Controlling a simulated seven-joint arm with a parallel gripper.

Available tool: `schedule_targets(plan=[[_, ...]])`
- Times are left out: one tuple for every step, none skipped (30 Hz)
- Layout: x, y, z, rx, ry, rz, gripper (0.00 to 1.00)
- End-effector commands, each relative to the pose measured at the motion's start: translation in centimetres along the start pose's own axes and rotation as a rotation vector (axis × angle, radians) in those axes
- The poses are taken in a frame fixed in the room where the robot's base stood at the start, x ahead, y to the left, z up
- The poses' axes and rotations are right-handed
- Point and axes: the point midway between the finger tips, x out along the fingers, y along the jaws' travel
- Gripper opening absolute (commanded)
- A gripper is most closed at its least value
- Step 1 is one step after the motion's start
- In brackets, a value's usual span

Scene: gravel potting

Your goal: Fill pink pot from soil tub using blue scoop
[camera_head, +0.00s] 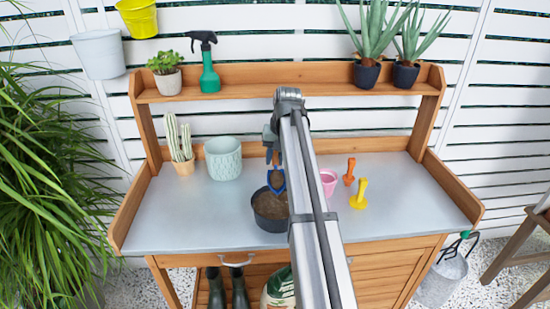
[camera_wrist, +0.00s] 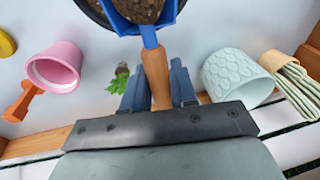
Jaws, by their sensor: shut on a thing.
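My gripper (camera_wrist: 158,88) is shut on the wooden handle of the blue scoop (camera_wrist: 147,36); the scoop also shows in the head view (camera_head: 277,187). Brown soil lies in the scoop's bowl. The scoop is over the dark soil tub (camera_head: 271,223), which holds brown soil and stands mid-table; whether the scoop touches the soil, I cannot tell. The pink pot (camera_head: 328,182) stands right of the tub, partly behind my arm in the head view. In the wrist view the pink pot (camera_wrist: 54,67) is at left, and the inside I can see looks empty.
An orange tool (camera_head: 349,172) and a yellow tool (camera_head: 359,194) are right of the pink pot. A pale green pot (camera_head: 223,158) and a potted cactus (camera_head: 181,150) stand at back left. A small green plant (camera_wrist: 120,82) lies near my gripper. The table's left front is clear.

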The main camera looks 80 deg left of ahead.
Motion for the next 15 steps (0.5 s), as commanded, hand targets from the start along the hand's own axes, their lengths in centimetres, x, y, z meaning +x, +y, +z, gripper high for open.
schedule_targets(plan=[[0.0,0.0,0.0,0.0,0.0,0.0,0.0],[0.0,0.1,0.0,0.001,0.0,0.0,0.0],[-0.1,0.3,0.0,0.003,0.001,0.0,0.0],[-0.1,0.6,0.0,0.006,0.001,0.001,0.0],[-0.1,1.0,-0.1,0.01,0.002,0.001,0.0],[-0.2,1.6,-0.1,0.017,0.003,0.002,0.0],[-0.3,2.2,-0.1,0.023,0.003,0.003,0.0],[-0.3,3.0,-0.2,0.031,0.004,0.004,0.0],[-0.5,4.2,-0.3,0.043,0.005,0.006,0.0],[-0.6,5.1,-0.5,0.053,0.006,0.008,0.0],[-0.7,6.1,-0.8,0.064,0.007,0.009,0.0],[-0.8,7.7,-1.2,0.08,0.008,0.011,0.0],[-0.9,8.7,-1.9,0.09,0.008,0.012,0.0],[-1.1,9.8,-2.4,0.102,0.009,0.014,0.0],[-1.3,11.3,-3.3,0.115,0.01,0.016,0.0]])
